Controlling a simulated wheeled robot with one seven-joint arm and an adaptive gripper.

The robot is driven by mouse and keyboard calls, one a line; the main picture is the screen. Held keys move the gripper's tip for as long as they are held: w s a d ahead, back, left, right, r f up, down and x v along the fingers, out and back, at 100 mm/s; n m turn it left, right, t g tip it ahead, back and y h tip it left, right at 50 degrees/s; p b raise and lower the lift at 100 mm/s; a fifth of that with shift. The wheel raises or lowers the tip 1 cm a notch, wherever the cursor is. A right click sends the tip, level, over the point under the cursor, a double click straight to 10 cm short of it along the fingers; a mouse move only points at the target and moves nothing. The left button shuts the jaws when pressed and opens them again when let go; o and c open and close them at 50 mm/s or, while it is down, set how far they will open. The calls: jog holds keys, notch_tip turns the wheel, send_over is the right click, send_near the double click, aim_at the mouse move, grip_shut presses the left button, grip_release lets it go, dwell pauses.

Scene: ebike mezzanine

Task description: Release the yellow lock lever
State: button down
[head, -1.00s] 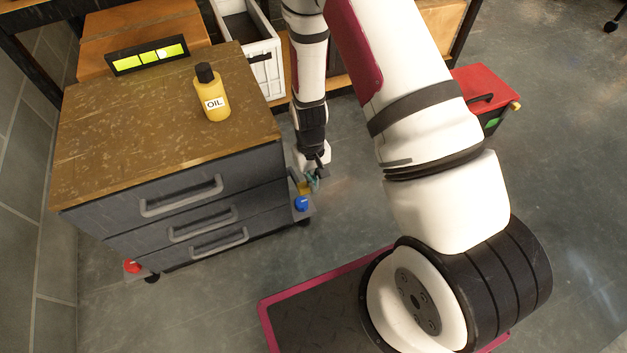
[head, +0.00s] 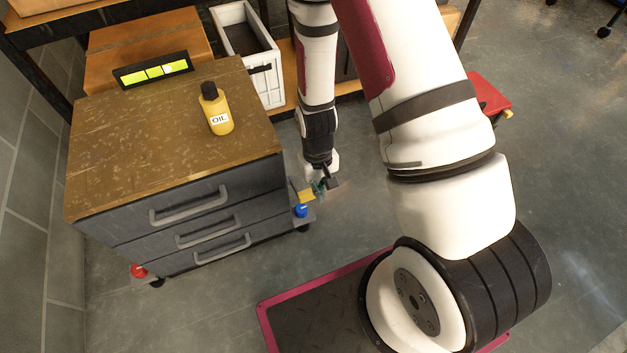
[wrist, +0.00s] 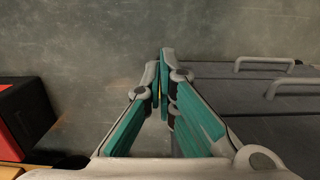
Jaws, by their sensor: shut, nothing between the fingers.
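The yellow lock lever (head: 306,196) is at the right side of the grey drawer cabinet (head: 250,172), low down, just above a blue knob (head: 301,211). My gripper (head: 321,187) is just to its right in the head view, pointing down, and very close to it. I cannot tell whether they touch. In the wrist view my gripper (wrist: 165,85) has its teal fingers together with nothing held between them. The lever is not clearly visible in the wrist view, where the fingers may cover it.
A yellow oil bottle (head: 217,112) and a lit green display (head: 153,71) stand on the cabinet top. A red knob (head: 138,271) is at its lower front left. A white crate (head: 268,85) is behind. A red case (head: 490,95) is at right. Open floor lies right of the cabinet.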

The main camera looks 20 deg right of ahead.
jog(key=shift+s+r+p, duration=0.15)
jog(key=shift+s+r, duration=0.25)
jog(key=shift+s, duration=0.35)
jog(key=shift+s+r+p, duration=0.15)
jog(key=shift+s+r, duration=0.25)
jog(key=shift+s, duration=0.3)
